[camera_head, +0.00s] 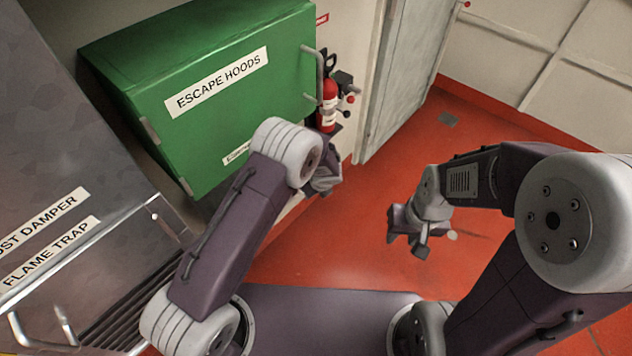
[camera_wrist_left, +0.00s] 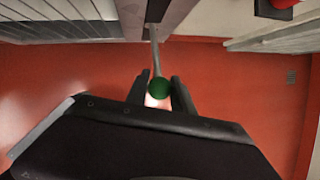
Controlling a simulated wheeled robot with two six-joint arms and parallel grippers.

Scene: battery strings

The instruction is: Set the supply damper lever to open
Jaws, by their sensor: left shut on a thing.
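In the left wrist view a thin grey lever (camera_wrist_left: 154,50) runs down from a mount at the top and ends in a round green knob (camera_wrist_left: 159,88). My left gripper (camera_wrist_left: 160,82) has its two dark fingers on either side of this knob and is shut on it. In the head view my left arm hides the lever and most of that gripper; only a grey part of the hand shows at the arm's end. My right gripper (camera_head: 409,242) hangs empty over the red floor, its fingers apart, away from the lever. No supply damper label is readable.
A green escape hoods cabinet (camera_head: 225,95) stands behind my left arm. A red fire extinguisher (camera_head: 328,108) hangs right of it. A grey metal housing (camera_head: 50,140) with exhaust damper and flame trap labels stands left. Red floor (camera_head: 375,225) is open around my right gripper.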

